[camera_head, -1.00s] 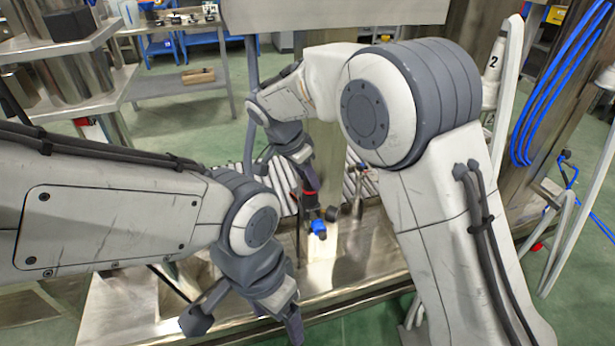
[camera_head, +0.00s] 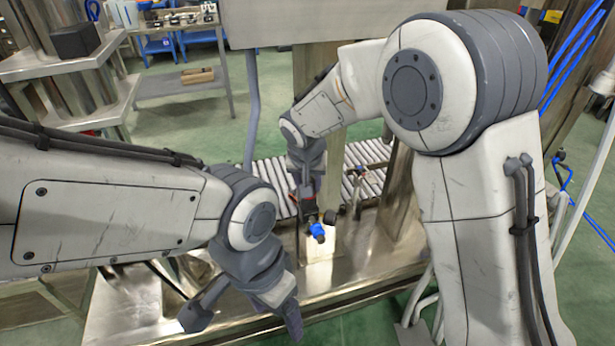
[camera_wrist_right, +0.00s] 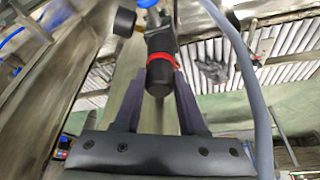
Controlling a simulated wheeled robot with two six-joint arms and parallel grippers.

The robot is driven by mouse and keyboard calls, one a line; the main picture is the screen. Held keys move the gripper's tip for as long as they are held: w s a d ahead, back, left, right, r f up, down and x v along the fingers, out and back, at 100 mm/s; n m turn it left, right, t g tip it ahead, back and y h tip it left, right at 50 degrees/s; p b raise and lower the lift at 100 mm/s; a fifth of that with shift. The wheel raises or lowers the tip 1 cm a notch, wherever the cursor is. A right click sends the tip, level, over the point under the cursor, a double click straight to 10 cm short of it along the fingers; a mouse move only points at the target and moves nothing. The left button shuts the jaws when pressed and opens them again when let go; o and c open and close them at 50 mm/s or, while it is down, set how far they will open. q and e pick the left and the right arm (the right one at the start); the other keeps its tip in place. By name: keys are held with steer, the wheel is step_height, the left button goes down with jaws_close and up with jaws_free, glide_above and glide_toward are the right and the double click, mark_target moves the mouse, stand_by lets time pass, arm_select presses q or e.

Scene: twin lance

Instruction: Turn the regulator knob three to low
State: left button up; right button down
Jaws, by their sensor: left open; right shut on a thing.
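A regulator with a black knob and a red ring (camera_wrist_right: 160,58) is between the two fingers of my right gripper (camera_wrist_right: 156,82) in the right wrist view; the fingers are shut on the knob. In the head view, my right gripper (camera_head: 307,196) reaches down over this regulator, whose blue fitting (camera_head: 317,231) and round dark gauge (camera_head: 330,217) show just below. No number on it can be read, and the knob's setting cannot be told. My left gripper (camera_head: 243,322) is open and empty at the bottom, left of the regulator and apart from it.
A metal bench (camera_head: 125,310) runs below both grippers. A roller conveyor (camera_head: 268,178) lies behind the regulator. Shelves (camera_head: 62,68) stand at the left, and blue hoses (camera_head: 592,60) hang at the right.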

steer(key=n+p, duration=0.2)
steer(key=p, duration=0.1)
steer(key=n+y+p, duration=0.1)
steer(key=n+p, duration=0.1)
steer(key=p, duration=0.1)
steer(key=shift+d+r+y, duration=0.15)
steer(key=shift+r+y, duration=0.15)
arm_select(q)
step_height(320, 180, up, 8)
arm_select(e)
steer(key=shift+f+n+y+p, duration=0.15)
steer(key=shift+n+y+p, duration=0.2)
steer(key=shift+n, duration=0.35)
steer(key=shift+f+n, duration=0.1)
steer(key=shift+n, duration=0.2)
steer(key=shift+w+d+f+n+g+y+b, duration=0.1)
steer(key=shift+f+n+g+y+b, duration=0.15)
steer(key=shift+n+b, duration=0.35)
steer(key=n+b, duration=0.2)
steer(key=b, duration=0.1)
steer(key=shift+g+y, duration=0.3)
steer(key=shift+g, duration=0.05)
arm_select(q)
steer(key=shift+f+b, duration=0.65)
steer(key=shift+f, duration=2.3)
arm_select(e)
steer(key=shift+r+n, duration=0.15)
steer(key=shift+n, duration=0.25)
steer(key=shift+c, duration=2.2)
jaws_free()
